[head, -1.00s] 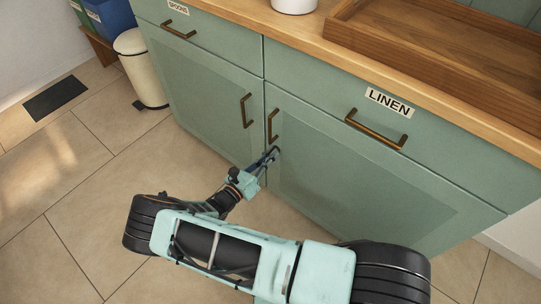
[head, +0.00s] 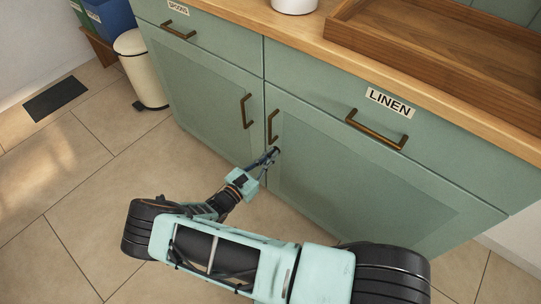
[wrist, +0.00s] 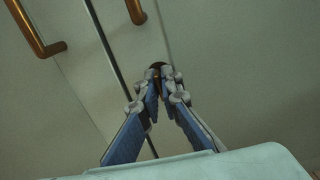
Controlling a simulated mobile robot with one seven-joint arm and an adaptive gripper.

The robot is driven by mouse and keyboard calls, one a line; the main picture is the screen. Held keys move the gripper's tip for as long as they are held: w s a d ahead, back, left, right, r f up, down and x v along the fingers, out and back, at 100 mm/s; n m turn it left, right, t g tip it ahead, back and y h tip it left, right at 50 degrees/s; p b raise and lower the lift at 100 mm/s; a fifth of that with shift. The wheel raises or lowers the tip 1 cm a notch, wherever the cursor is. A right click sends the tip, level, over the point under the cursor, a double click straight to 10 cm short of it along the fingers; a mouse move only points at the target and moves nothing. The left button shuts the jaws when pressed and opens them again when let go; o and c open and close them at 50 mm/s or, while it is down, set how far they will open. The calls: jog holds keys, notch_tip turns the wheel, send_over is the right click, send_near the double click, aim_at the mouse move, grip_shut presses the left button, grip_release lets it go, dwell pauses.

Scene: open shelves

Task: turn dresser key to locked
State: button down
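The dresser (head: 350,185) is sage green, and both of its lower doors are closed. A small dark lock with its key (wrist: 156,68) sits on the right door, below that door's handle and near the gap between the doors. My gripper (head: 268,158) reaches up to it in the head view. In the wrist view, the blue fingers of my gripper (wrist: 160,90) come together on the key, one on each side. The fingertips cover most of the key, so its exact angle is hard to read. The wrist view is tilted against the door gap.
Two brown door handles (head: 247,111) (head: 272,126) stand above the lock. A drawer labelled LINEN (head: 389,103) is above the right door. A wooden tray (head: 440,55) rests on the top. A cream bin (head: 142,70) stands at left. The tiled floor in front is clear.

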jog(key=c, duration=2.2)
grip_release()
jog(key=shift+o, duration=0.2)
jog(key=v, duration=1.2)
